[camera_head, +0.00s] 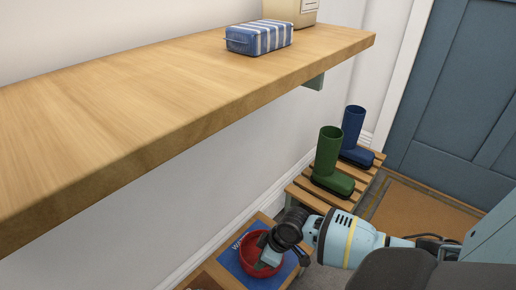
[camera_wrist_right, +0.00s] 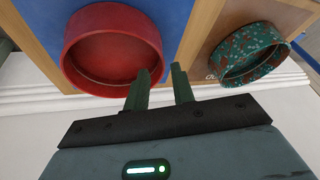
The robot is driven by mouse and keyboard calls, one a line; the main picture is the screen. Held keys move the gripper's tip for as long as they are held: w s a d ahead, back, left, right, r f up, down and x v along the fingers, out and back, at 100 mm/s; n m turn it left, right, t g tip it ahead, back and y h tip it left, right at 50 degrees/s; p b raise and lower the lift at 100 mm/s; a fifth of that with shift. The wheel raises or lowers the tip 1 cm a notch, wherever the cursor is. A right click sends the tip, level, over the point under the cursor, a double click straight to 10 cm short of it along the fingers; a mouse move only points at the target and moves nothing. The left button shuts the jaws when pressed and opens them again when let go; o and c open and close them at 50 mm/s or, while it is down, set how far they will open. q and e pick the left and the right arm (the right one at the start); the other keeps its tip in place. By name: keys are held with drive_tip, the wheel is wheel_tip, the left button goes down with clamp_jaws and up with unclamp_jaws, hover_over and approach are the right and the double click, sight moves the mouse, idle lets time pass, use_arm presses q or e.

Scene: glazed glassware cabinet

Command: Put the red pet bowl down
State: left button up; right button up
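The red pet bowl (camera_head: 250,262) stands on a blue mat (camera_head: 231,259) on a low wooden surface at the bottom of the head view. It also shows at the upper left of the right wrist view (camera_wrist_right: 84,78). My right gripper (camera_head: 268,257) reaches down at the bowl's right side and hides part of it. In the right wrist view its two green fingers (camera_wrist_right: 162,82) stand apart, one over the bowl and one outside its rim. The rim lies between them, with a visible gap. Contact cannot be told. My left gripper is out of view.
A green speckled bowl (camera_wrist_right: 250,54) stands beside the mat. A slatted rack (camera_head: 318,190) holds green (camera_head: 330,155) and blue (camera_head: 353,130) boots. A wooden shelf (camera_head: 150,85) above bears a striped blue box (camera_head: 259,38). The wall runs close behind.

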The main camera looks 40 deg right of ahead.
drive_tip(key=p+v, duration=0.2)
drive_tip(key=v, duration=0.4)
drive_tip(key=shift+s, duration=0.1)
drive_tip(key=s+a+f+m, duration=0.1)
drive_tip(key=s+a+f, duration=0.35)
drive_tip(key=s, duration=0.55)
drive_tip(key=s+a+f, duration=0.4)
drive_tip(key=s+a, duration=0.1)
drive_tip(key=s, duration=0.5)
drive_tip(key=s+a+r+m, duration=0.1)
drive_tip(key=s+r, duration=0.2)
drive_tip(key=s, duration=0.8)
drive_tip(key=s+a+r+m+h, duration=0.1)
drive_tip(key=s+r, duration=0.2)
drive_tip(key=s, duration=0.8)
drive_tip(key=shift+a+t, duration=0.25)
drive_tip(key=shift+t, duration=0.15)
drive_tip(key=shift+r, duration=0.1)
